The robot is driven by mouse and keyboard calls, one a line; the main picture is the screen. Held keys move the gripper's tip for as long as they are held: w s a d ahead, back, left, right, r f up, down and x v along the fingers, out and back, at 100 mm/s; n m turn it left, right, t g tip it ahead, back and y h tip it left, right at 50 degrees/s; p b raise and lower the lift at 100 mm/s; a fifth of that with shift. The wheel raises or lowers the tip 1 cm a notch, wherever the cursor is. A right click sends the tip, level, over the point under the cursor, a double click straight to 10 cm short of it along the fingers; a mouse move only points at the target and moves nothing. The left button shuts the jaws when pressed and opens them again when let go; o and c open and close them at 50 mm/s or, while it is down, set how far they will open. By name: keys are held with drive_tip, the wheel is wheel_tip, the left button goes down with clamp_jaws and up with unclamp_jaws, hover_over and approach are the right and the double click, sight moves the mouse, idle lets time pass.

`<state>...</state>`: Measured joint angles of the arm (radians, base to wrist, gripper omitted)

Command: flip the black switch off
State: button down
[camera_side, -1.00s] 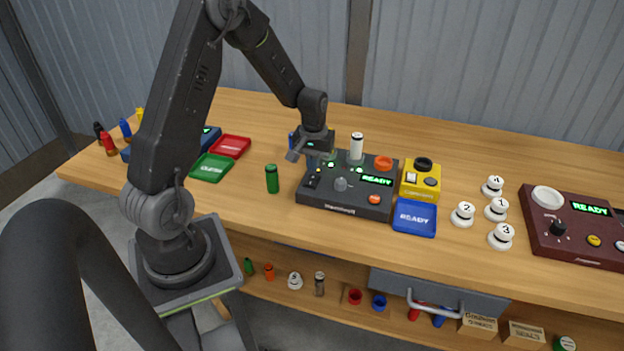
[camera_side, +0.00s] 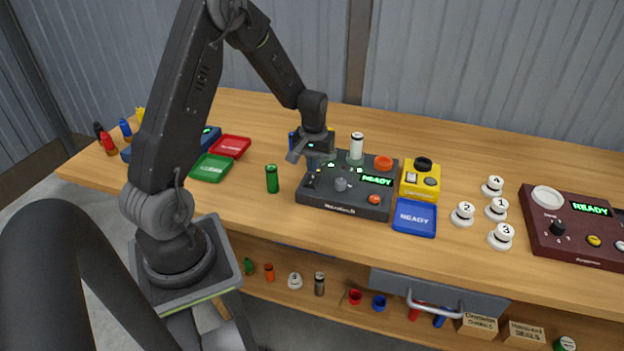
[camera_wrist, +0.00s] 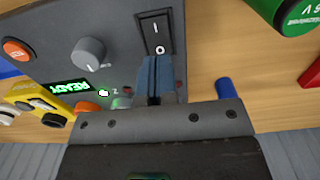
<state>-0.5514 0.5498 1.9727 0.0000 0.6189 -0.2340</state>
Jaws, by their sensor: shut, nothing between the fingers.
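The black switch (camera_wrist: 155,32) is a rocker marked I and O on the dark grey console (camera_side: 345,208). In the wrist view its O end is nearest my gripper (camera_wrist: 153,62). My blue-grey fingers are together and empty, with their tips right at the O end; I cannot tell whether they touch it. Which end of the rocker is pressed down is unclear. In the side view my gripper (camera_side: 312,168) points down over the console's left part and partly hides the switch. The console's display (camera_side: 377,181) reads READY in green.
A yellow box (camera_side: 420,182) and a blue tray (camera_side: 414,219) are close on the right.

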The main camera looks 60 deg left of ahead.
sight(313, 176)
drive_tip(key=shift+f, duration=1.15)
idle(0.4)
drive_tip(key=shift+r, duration=3.55)
